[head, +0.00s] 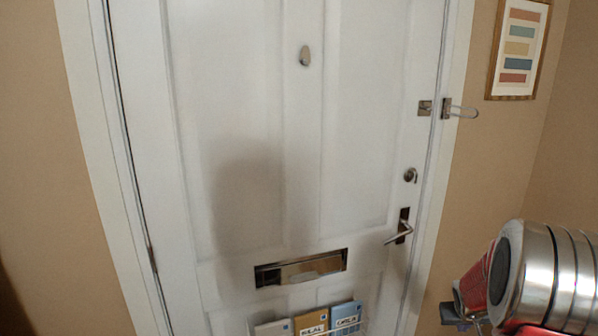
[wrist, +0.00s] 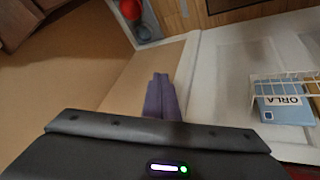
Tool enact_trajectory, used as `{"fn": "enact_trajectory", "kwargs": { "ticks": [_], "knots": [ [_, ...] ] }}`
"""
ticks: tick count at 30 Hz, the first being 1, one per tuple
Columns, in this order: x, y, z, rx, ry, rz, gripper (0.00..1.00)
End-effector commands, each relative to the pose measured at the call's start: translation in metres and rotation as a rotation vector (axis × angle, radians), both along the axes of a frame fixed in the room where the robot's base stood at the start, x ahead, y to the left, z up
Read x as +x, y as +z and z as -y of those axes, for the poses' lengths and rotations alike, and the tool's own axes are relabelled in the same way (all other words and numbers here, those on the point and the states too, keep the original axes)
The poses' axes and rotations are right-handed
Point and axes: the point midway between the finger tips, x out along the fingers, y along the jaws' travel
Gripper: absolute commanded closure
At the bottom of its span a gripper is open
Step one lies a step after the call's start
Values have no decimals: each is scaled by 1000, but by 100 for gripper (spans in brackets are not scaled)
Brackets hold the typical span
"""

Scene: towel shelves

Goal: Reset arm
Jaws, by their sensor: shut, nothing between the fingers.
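My gripper (wrist: 160,82) shows in the wrist view as two purple-grey fingers side by side. They are closed together with nothing between them. In the head view my gripper (head: 452,313) is partly visible at the lower right, beside my shiny metal arm, low and right of the door handle. Most of it is hidden behind the arm or cut off by the frame edge.
A white door (head: 250,130) fills the head view, with a lever handle (head: 400,228), letter slot (head: 300,268) and labelled cards (head: 345,318) below. The wrist view shows a white wire rack (wrist: 285,78) holding a blue card (wrist: 285,110), and a red round object (wrist: 130,9).

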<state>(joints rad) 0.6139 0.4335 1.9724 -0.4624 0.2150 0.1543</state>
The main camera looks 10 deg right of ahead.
Motion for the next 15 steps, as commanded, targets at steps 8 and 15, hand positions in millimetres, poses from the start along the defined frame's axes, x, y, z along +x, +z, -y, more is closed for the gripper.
{"fn": "enact_trajectory", "kwargs": {
  "ticks": [8,15],
  "knots": [
    [-41,41,-72,62,-7,-96,100],
    [-79,69,-134,121,6,-159,100]
  ]
}}
